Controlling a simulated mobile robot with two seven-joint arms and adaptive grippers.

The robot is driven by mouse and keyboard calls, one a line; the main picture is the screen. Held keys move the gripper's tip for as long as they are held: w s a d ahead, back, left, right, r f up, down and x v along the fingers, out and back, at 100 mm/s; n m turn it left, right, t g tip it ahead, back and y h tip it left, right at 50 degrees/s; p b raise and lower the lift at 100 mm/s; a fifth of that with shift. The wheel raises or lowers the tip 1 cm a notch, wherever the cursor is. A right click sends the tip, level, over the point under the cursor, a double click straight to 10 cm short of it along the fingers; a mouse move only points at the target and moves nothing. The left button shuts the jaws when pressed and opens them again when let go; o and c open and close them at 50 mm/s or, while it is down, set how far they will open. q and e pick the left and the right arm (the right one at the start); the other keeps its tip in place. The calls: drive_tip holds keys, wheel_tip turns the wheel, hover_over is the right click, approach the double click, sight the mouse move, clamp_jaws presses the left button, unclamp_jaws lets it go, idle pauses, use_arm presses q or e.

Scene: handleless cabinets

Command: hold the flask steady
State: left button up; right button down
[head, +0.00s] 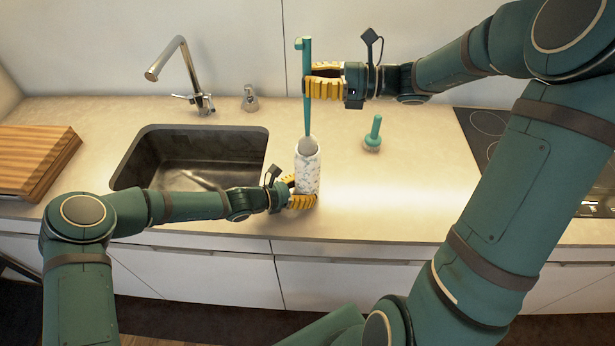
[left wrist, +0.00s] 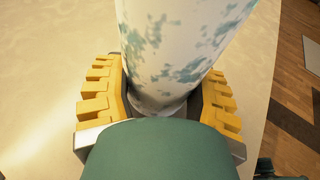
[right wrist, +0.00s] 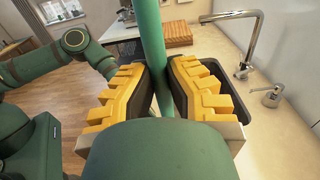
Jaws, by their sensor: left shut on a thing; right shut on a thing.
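The flask (head: 308,168) is white with grey-green speckles and stands upright on the counter, right of the sink, with its mouth open. My left gripper (head: 296,197) is shut around its lower part; the left wrist view shows the flask (left wrist: 178,45) between the yellow fingers (left wrist: 158,100). My right gripper (head: 312,82) is shut on a long green stick (head: 307,60), upright above the flask. The stick's lower end is at the flask's mouth; I cannot tell how far inside it is. The right wrist view shows the stick (right wrist: 152,45) between the fingers (right wrist: 158,85).
The sink (head: 140,160) with a tall tap (head: 180,60) and a soap dispenser (head: 250,98) are left. A wooden board (head: 35,160) lies far left; a dark hob (head: 485,125) is right.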

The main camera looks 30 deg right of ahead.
wheel_tip(320, 180, up, 6)
idle(0.7)
drive_tip(key=shift+r, duration=0.1)
use_arm(q)
drive_tip(key=o, duration=1)
drive_tip(key=shift+r, duration=0.1)
drive_tip(key=shift+o, duration=0.2)
drive_tip(key=v, duration=1.2)
